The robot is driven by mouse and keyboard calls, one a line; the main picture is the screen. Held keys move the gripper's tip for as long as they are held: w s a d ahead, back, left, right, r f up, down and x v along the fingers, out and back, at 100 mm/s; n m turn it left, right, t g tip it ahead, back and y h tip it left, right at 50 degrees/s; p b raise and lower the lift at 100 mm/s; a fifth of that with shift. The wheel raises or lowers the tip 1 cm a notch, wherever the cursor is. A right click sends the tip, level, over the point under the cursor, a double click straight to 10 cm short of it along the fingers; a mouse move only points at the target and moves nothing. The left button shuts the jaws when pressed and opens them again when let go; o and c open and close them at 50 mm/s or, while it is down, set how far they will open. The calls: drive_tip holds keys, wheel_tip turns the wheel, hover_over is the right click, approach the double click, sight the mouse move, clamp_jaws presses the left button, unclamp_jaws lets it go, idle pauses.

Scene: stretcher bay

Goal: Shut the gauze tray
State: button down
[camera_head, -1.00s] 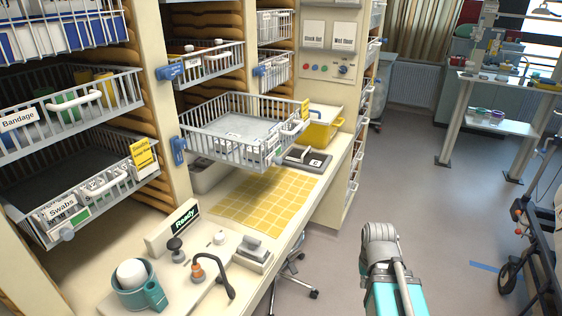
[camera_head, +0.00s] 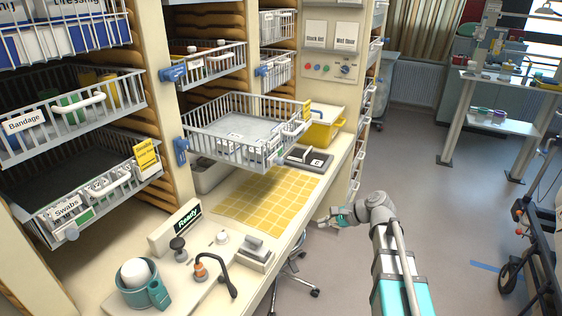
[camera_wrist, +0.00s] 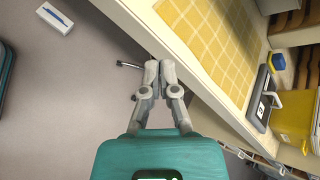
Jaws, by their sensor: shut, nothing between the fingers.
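A grey wire tray (camera_head: 228,147) is pulled out from the middle shelf, above the bench; its front carries a handle and labels too small to read, so I cannot confirm it is the gauze tray. A pale flat sheet or pack lies inside it. My gripper (camera_head: 338,217) is at the right of the bench, lower than the tray and well apart from it. In the wrist view my gripper (camera_wrist: 159,65) is shut and empty, its fingertips together near the bench edge. The tray does not show in the wrist view.
The Swabs tray (camera_head: 40,228) and Bandage tray (camera_head: 60,135) also stick out at left. A yellow grid mat (camera_head: 262,203), black device (camera_head: 310,160) and yellow bin (camera_head: 322,130) are on the bench.

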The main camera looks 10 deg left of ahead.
drive_tip(key=w+a+r+m+t+y, duration=0.1)
drive_tip(key=w+r+m+t+y, duration=0.2)
drive_tip(key=w+r+m+y, duration=0.3)
drive_tip(key=w+r+m, duration=0.4)
drive_tip(key=r, duration=0.2)
drive_tip(key=shift+a+t+y+p, duration=0.3)
drive_tip(key=shift+p, duration=0.05)
drive_tip(key=shift+a, duration=0.15)
drive_tip(key=x, duration=1.3)
drive_tip(key=shift+a, duration=0.4)
drive_tip(key=shift+f, duration=0.1)
